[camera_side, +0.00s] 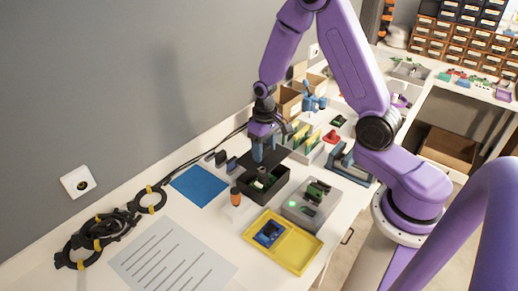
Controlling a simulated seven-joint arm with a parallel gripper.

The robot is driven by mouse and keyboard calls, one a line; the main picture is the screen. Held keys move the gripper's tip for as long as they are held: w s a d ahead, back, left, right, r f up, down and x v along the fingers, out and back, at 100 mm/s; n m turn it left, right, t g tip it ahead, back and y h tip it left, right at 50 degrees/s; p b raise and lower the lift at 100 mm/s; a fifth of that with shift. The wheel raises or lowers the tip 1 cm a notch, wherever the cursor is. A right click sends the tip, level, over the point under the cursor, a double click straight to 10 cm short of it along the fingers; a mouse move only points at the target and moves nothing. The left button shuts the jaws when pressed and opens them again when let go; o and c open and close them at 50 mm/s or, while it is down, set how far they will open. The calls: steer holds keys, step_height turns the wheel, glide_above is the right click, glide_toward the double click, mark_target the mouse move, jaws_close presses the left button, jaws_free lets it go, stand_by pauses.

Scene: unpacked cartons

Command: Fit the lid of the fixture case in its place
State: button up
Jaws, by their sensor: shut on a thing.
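The fixture case (270,198) is a dark open-topped box on the white bench, with something green and pale inside it. The lid (284,155) looks like a flat dark plate above the case, apart from its rim and partly covering the view into it. My gripper (263,157) is over the case with its blue fingers shut on the lid. The fingers hide part of the lid, and the exact grip point is too small to make out.
A grey fixture (326,196) with green parts and a yellow tray (302,246) stand right of and in front of the case. A blue mat (200,185), a printed sheet (172,258) and coiled black cables (95,235) lie further left.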

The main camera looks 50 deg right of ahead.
mark_target(264, 158)
steer(key=shift+f, duration=2.2)
steer(key=shift+f, duration=1.25)
steer(key=o, duration=1.2)
steer(key=shift+r, duration=0.1)
step_height(264, 158, up, 17)
steer(key=shift+r, duration=0.15)
